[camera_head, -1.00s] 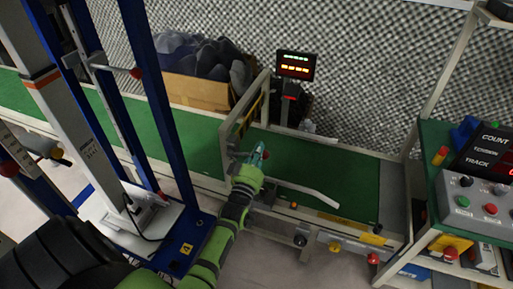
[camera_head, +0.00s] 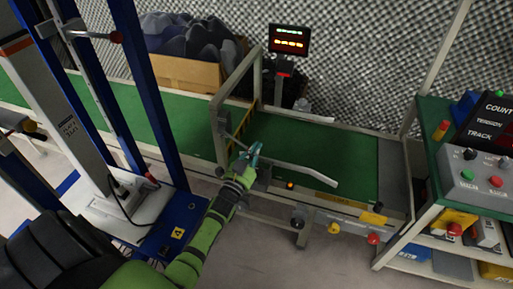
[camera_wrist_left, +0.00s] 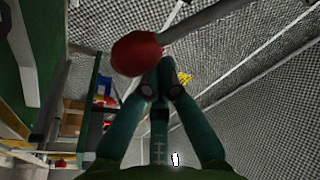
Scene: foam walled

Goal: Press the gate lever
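The gate (camera_head: 217,130) is a pale metal frame standing across the green belt. My left gripper (camera_head: 252,153), teal and green, is at the belt's near edge just right of the gate's near post. In the left wrist view its two fingers (camera_wrist_left: 166,68) converge with their tips together, and nothing shows between them. A red ball knob (camera_wrist_left: 137,52) on a grey rod, seemingly the gate lever, is right by the fingertips there. I cannot tell whether they touch. In the head view the knob is hidden at my gripper. My right gripper is not in view.
A pale bent bar (camera_head: 300,172) reaches right from beside my gripper over the belt (camera_head: 310,150). A blue-posted stand (camera_head: 150,90) is at the left. A display (camera_head: 289,40) stands behind the belt. A shelf with a control box (camera_head: 480,172) is at the right.

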